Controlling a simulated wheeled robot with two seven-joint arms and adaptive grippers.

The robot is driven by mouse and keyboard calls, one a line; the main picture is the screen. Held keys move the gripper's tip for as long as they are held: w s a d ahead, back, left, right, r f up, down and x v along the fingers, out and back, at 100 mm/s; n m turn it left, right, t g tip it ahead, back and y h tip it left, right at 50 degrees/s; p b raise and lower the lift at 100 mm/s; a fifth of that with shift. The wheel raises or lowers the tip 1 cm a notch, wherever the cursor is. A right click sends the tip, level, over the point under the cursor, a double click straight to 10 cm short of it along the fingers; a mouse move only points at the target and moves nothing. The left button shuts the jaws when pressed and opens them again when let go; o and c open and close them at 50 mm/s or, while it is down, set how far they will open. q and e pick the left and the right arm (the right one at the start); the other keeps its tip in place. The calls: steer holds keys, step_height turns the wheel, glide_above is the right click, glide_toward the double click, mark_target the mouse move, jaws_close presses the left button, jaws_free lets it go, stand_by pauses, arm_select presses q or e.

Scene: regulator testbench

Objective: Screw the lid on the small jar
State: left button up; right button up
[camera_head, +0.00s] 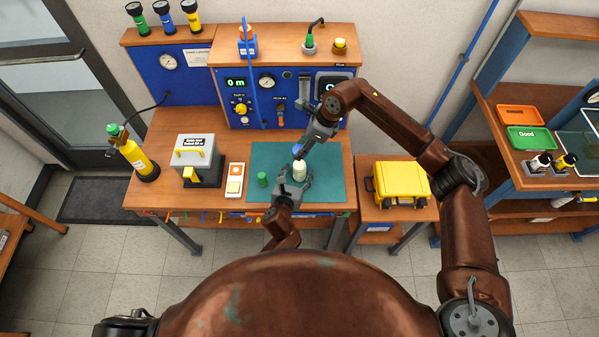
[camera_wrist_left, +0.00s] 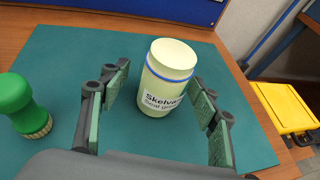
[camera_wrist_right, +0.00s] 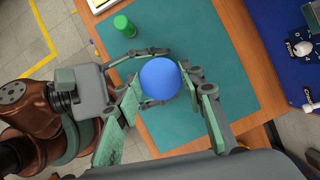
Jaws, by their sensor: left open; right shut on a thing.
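The small jar (camera_wrist_left: 160,90) is pale yellow-green with a white label and a blue ring below its top. It stands upright on the teal mat (camera_head: 328,187), and its top shows no lid. My left gripper (camera_head: 294,187) is open, its fingers on both sides of the jar; a gap shows on the right in the left wrist view (camera_wrist_left: 155,105). My right gripper (camera_head: 300,149) is shut on the round blue lid (camera_wrist_right: 160,79). In the head view the lid is above and behind the jar (camera_head: 299,170). In the right wrist view the lid hides the jar.
A green-handled brush (camera_wrist_left: 22,108) stands on the mat left of the jar. A switch box (camera_head: 235,180) and a grey-white device (camera_head: 196,158) are farther left. A yellow case (camera_head: 401,183) sits on the side table at right. The blue test panel rises behind the mat.

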arm_select(q)
steer(key=shift+w+d+f, duration=0.1)
steer(key=shift+w+f, duration=0.1)
steer(key=shift+w, duration=0.15)
steer(key=shift+c, duration=0.5)
jaws_close()
